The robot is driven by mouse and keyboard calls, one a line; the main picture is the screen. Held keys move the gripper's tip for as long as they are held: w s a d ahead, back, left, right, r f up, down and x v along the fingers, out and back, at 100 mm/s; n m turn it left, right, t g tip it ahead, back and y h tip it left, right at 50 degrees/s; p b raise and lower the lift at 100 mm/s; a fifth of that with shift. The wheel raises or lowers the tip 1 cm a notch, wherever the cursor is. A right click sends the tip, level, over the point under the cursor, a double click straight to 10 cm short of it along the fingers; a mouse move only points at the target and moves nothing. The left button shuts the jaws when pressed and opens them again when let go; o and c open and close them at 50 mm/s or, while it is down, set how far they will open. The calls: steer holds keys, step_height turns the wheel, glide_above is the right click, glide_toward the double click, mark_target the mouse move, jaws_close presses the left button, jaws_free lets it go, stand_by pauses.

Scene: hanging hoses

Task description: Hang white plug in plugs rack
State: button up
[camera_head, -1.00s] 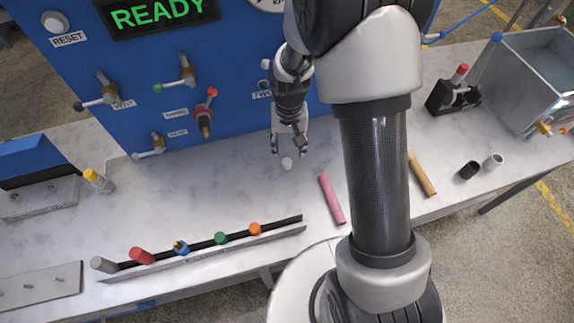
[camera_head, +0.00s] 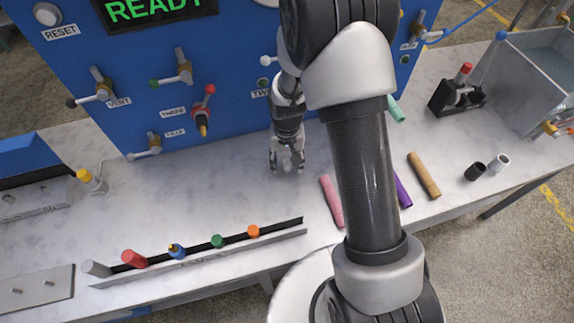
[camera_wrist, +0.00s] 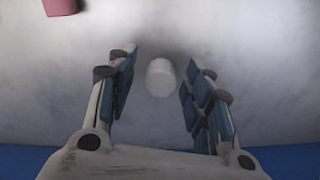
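The white plug (camera_wrist: 160,77) is a short white cylinder on the table, seen in the wrist view between the fingertips of my gripper (camera_wrist: 158,78). Both fingers are apart from it, with a gap on each side. In the head view my gripper (camera_head: 287,168) points down just above the table near the blue panel, and its fingers hide most of the plug. The plugs rack (camera_head: 205,256) is a long, low strip at the front of the table. It holds grey, red, blue, green and orange plugs, and its right end looks empty.
A pink cylinder (camera_head: 331,202) lies right of the gripper, and a brown one (camera_head: 424,175) lies beyond my arm. A purple one (camera_head: 403,190) is partly behind my arm. The blue panel (camera_head: 230,100) with valves stands behind. The table between gripper and rack is clear.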

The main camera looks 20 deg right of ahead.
steer(key=c, duration=1)
steer(key=shift+r, duration=0.15)
